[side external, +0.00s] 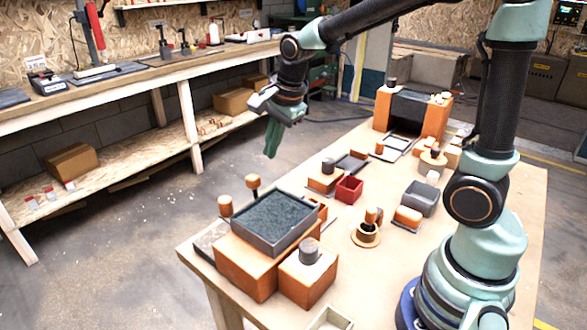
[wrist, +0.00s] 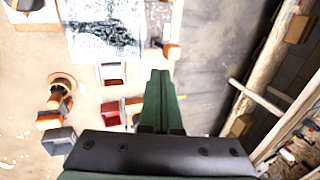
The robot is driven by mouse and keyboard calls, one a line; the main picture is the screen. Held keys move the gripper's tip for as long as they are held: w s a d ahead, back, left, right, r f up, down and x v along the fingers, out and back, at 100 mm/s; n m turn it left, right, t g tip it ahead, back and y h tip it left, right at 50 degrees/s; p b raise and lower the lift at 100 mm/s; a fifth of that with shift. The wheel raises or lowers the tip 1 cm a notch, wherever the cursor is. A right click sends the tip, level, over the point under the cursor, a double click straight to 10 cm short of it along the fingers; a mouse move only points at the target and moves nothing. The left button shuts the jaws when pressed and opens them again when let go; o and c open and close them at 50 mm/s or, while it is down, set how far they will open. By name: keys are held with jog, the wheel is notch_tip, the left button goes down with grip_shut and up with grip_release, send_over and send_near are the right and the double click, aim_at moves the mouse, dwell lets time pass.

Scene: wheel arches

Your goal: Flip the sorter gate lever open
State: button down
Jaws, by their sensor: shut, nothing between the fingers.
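No part is marked as the gate lever; the likeliest is an orange knob on a dark stem (side external: 252,182), standing upright at the far edge of the dark tray (side external: 297,229). What looks like this orange knob also shows in the wrist view (wrist: 172,51), right of the tray. A second orange knob (side external: 225,205) stands to its left. My gripper (side external: 271,152) is shut and empty, pointing down, above and apart from these parts. In the wrist view its green fingers (wrist: 159,75) lie together, their tips below the knob.
The tray sits on an orange block (side external: 242,268). A block with a dark cylinder (side external: 310,250), a red box (side external: 349,189), a grey box (side external: 419,200) and a ringed peg (side external: 367,232) stand nearby. An orange arch (side external: 436,115) stands at the far end. Air around my gripper is clear.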

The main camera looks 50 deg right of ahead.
aim_at(252, 176)
jog(key=x, duration=0.9)
jog(key=shift+f, duration=0.15)
jog(key=shift+w+r, duration=0.2)
jog(key=shift+w, duration=1.35)
